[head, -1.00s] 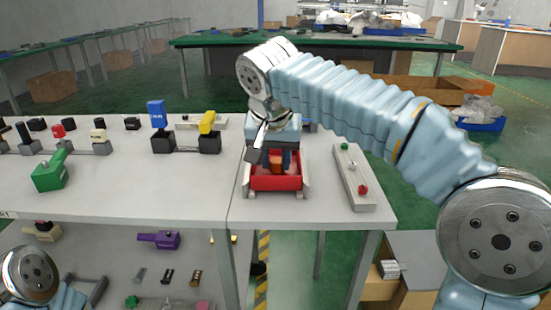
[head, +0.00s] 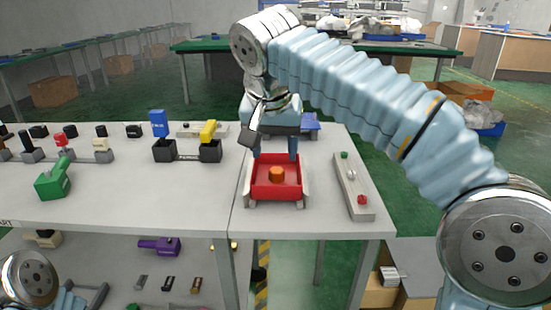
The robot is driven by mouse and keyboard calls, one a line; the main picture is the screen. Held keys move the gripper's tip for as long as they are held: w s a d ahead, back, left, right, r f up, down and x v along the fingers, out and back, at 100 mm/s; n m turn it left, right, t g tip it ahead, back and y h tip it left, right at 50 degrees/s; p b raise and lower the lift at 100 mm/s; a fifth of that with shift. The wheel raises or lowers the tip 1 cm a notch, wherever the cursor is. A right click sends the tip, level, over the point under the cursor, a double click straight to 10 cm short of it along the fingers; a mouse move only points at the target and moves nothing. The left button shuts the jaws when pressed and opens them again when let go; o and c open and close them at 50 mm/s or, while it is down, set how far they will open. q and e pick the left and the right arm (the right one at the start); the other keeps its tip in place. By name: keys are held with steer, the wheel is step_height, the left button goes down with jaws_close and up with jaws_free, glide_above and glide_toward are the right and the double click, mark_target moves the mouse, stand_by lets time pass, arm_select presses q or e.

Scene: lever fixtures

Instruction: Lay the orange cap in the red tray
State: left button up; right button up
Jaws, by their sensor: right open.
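The orange cap (head: 277,174) lies inside the red tray (head: 276,192), on its floor near the middle. The tray sits in a light grey holder on the right part of the white table. My right gripper (head: 275,155) is above the far side of the tray, pointing down. Its two fingers are spread apart and empty, clear of the cap. My left gripper does not show; only a round joint of my left arm is at the lower left corner.
A grey strip with green, white and red knobs (head: 353,185) stands right of the tray. A blue and a yellow lever on black bases (head: 187,149) are to the left, with a green lever block (head: 54,180) farther left. Bare tabletop lies between.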

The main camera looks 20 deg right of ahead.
steer(key=p+v, duration=0.1)
steer(key=v, duration=0.4)
steer(key=shift+s+r, duration=0.15)
steer(key=shift+r, duration=0.15)
